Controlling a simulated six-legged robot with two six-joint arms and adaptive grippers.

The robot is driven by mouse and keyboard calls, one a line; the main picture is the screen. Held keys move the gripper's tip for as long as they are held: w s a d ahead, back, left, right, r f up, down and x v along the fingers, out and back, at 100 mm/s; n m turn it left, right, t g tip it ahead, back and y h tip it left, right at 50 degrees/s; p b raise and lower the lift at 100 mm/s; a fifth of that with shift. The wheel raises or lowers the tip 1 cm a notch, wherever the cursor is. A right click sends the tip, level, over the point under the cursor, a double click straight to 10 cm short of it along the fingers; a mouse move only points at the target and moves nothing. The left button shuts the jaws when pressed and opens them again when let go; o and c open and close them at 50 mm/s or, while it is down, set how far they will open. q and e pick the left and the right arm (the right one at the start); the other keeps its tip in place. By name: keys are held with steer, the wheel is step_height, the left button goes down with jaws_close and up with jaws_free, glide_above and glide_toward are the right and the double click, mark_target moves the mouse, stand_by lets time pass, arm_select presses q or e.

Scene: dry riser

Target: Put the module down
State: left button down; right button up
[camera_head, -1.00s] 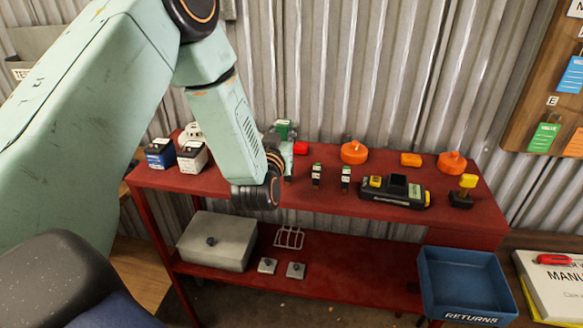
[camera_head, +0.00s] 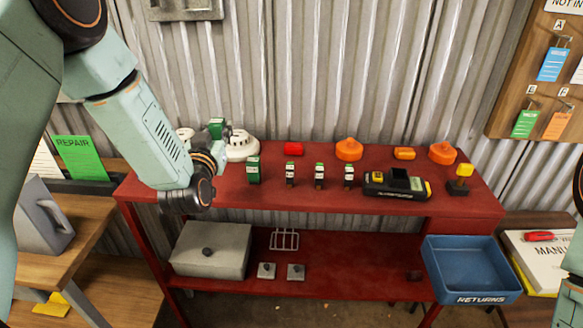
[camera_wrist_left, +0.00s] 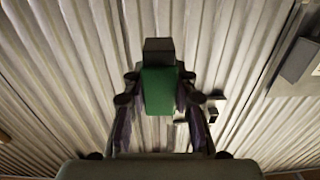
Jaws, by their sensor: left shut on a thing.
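My left gripper (camera_head: 217,143) is shut on a green module (camera_head: 216,127) with a dark end, held above the left part of the red bench (camera_head: 400,205). The module shows upright between the fingers in the left wrist view (camera_wrist_left: 158,92). On the bench to the right of the gripper stand a green-and-black module (camera_head: 253,170) and several slim dark modules (camera_head: 319,175) in a row. The right gripper is not in view; only parts of the right arm show at the right edge.
A white smoke detector (camera_head: 240,147) stands just behind the gripper. Orange caps (camera_head: 348,149), a black-and-yellow device (camera_head: 396,185) and a yellow-topped switch (camera_head: 459,180) stand further right. A blue returns tray (camera_head: 470,270) is at lower right. The bench's front strip is clear.

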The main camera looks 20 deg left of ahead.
arm_select(q)
steer(key=shift+w+a+f, duration=0.1)
steer(key=shift+a+f, duration=0.05)
steer(key=shift+f, duration=0.1)
steer(key=f, duration=0.2)
steer(key=d+f, duration=0.1)
steer(key=f, duration=0.2)
steer(key=shift+w, duration=0.15)
steer(key=f+b, duration=0.1)
steer(key=f, duration=0.3)
steer(key=shift+a, duration=0.2)
steer(key=shift+d+f, duration=0.1)
steer(key=shift+f, duration=0.25)
steer(key=shift+r, duration=0.1)
